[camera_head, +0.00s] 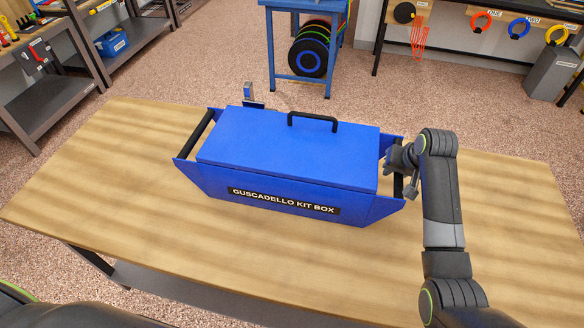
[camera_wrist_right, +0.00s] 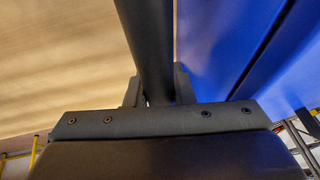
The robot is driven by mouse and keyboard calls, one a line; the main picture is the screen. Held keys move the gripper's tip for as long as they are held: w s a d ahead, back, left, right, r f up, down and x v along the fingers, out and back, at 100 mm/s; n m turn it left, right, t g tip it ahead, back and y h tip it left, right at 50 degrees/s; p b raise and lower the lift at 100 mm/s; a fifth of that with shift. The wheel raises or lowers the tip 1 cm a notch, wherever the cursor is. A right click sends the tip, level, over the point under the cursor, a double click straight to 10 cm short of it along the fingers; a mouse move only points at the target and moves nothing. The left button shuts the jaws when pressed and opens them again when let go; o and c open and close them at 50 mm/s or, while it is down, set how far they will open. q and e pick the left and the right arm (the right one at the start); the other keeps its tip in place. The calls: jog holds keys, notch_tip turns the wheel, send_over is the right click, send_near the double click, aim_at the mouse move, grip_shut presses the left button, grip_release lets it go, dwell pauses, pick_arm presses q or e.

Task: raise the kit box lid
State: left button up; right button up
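The blue kit box (camera_head: 222,187) stands on the wooden table, with the label "GUSCADELLO KIT BOX" on its front. Its flat blue lid (camera_head: 270,145) lies down over the box, with a black handle (camera_head: 325,120) on top. Black bars cross the box's left end (camera_head: 198,134) and right end (camera_head: 398,187). My right gripper (camera_head: 397,172) is at the right end bar. In the right wrist view the dark bar (camera_wrist_right: 148,45) runs between the fingers (camera_wrist_right: 160,90), which look closed around it. The blue box side (camera_wrist_right: 215,50) is beside them. My left gripper is out of view.
A small upright grey and blue piece (camera_head: 249,93) shows behind the lid. A blue stand (camera_head: 270,50) with dark spools is beyond the table, and shelves line the left.

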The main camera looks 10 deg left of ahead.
grip_shut()
jog(key=shift+w+a+r, duration=0.1)
jog(key=shift+a+r, duration=0.1)
jog(key=shift+r, duration=0.1)
jog(key=shift+d+f, duration=0.1)
jog(key=shift+f, duration=0.05)
jog(key=shift+f, duration=0.4)
